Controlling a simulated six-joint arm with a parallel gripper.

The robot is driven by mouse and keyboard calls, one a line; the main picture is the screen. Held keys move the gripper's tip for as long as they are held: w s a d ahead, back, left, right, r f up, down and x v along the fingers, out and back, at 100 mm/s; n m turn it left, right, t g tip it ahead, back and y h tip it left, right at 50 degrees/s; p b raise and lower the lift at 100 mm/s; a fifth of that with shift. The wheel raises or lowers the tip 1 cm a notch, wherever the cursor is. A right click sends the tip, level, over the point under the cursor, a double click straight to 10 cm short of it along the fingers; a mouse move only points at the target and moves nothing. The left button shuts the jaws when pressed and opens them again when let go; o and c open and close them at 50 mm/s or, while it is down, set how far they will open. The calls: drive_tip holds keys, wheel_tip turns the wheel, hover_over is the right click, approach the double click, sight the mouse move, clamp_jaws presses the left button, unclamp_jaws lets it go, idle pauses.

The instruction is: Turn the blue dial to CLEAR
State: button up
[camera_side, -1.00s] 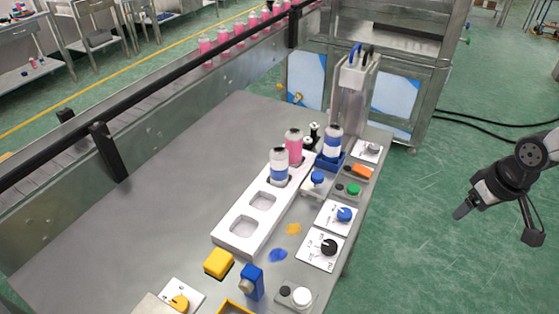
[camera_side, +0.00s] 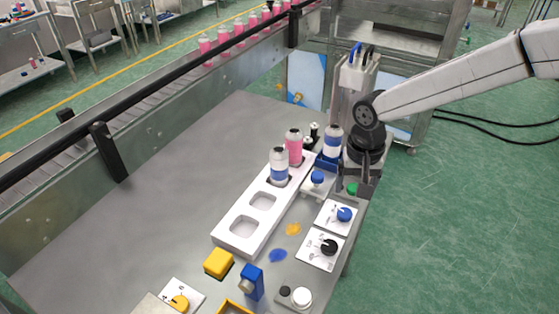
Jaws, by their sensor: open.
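The blue dial (camera_side: 344,214) sits on a white marked plate (camera_side: 332,221) near the table's right edge. Its lettering is too small to read. My gripper (camera_side: 366,186) is over the table's right edge, behind the blue dial and apart from it. It points down near the green button (camera_side: 352,189). Its fingers are small and dark in this view.
A black dial (camera_side: 328,247) is in front of the blue one. A white tray (camera_side: 236,236) with a blue-banded can (camera_side: 279,168) and a pink can (camera_side: 294,147) stands to the left. A blue-topped knob (camera_side: 317,178) stands close by. The table's left part is clear.

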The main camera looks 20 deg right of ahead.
sight(345, 213)
drive_tip(key=shift+w+a+f, duration=0.1)
drive_tip(key=shift+a, duration=0.35)
drive_tip(key=shift+f, duration=0.15)
drive_tip(key=shift+f, duration=3.75)
clamp_jaws()
